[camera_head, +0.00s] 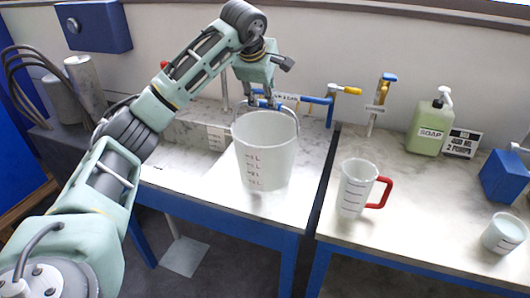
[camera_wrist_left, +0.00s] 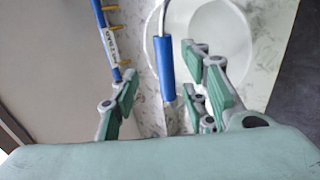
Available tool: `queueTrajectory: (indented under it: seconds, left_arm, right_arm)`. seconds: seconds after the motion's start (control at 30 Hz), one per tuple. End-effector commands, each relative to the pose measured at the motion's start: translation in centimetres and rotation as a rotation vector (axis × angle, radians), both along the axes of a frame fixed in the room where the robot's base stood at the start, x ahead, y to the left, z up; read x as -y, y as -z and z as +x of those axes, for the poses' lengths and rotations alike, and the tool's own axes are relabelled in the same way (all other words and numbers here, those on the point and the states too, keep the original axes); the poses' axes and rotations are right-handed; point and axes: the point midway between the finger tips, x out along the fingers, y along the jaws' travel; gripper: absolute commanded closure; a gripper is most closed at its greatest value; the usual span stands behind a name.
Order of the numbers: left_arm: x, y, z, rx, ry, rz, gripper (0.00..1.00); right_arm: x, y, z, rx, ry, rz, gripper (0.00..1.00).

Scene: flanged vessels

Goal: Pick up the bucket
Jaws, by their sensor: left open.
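The white bucket (camera_head: 263,160) stands upright on the marble counter, with volume marks on its front. Its thin wire handle is raised, with a blue grip that shows clearly in the left wrist view (camera_wrist_left: 165,68). The bucket's white rim and inside (camera_wrist_left: 212,40) also show there. My left gripper (camera_head: 255,103) is open above the bucket's back rim, pointing down. In the left wrist view the blue grip lies between the spread fingers of my left gripper (camera_wrist_left: 163,98). Whether the fingers touch it cannot be told. My right gripper is not in view.
Behind the bucket is a blue pipe tap with a yellow handle (camera_head: 346,91). To the right stand a measuring jug with a red handle (camera_head: 357,187), a green soap bottle (camera_head: 430,130), a blue block (camera_head: 503,177) and a small white cup (camera_head: 504,233). A gap separates the two counters.

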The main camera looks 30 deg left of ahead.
Motion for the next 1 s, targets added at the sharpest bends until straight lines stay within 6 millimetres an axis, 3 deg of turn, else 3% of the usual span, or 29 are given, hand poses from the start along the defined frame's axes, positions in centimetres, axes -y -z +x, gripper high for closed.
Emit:
queueTrajectory:
  seconds: [0.43,0.77,1.0]
  left_arm:
    - [-0.6,5.1,2.4,-0.001,0.002,-0.006,0.58]
    - [-0.7,5.8,2.8,0.002,0.003,-0.005,0.58]
    - [-0.7,5.8,2.8,0.002,0.003,-0.005,0.79]
  right_arm:
    - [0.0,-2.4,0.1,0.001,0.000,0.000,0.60]
    - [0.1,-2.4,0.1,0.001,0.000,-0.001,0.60]
    - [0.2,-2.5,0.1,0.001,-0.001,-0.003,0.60]
